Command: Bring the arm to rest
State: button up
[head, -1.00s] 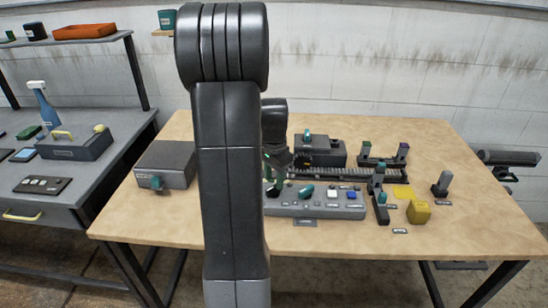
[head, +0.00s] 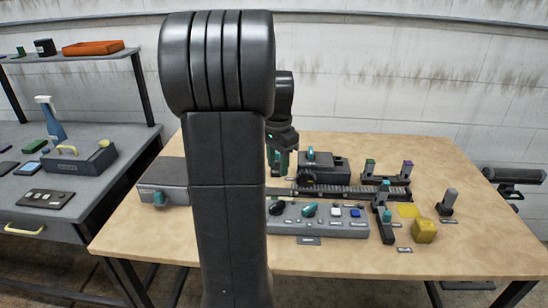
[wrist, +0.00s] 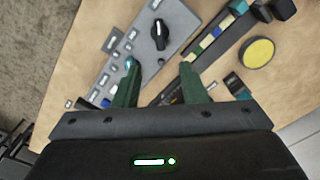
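My gripper (head: 279,165) hangs above the wooden table (head: 340,260), behind the left part of the grey control panel (head: 330,228), partly hidden by my own arm link. In the wrist view, the two green fingers of my gripper (wrist: 160,80) stand apart with nothing between them. The panel (wrist: 180,18) with its black knob (wrist: 160,32) lies below and beyond the fingertips.
A grey box (head: 165,173) stands at the table's left. A dark machine (head: 325,167) and a rail (head: 350,190) lie behind the panel. The table's front is clear.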

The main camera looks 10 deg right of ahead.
aim_at(277, 205)
notch_tip(277, 205, down, 14)
jog(key=shift+r, duration=0.1)
dwell(0.5)
jog(key=shift+s, duration=0.1)
jog(key=shift+n+p, duration=0.3)
jog(key=shift+n, duration=0.1)
jog(key=n, duration=0.4)
jog(key=shift+n+p, duration=0.65)
jog(key=shift+n, duration=1.65)
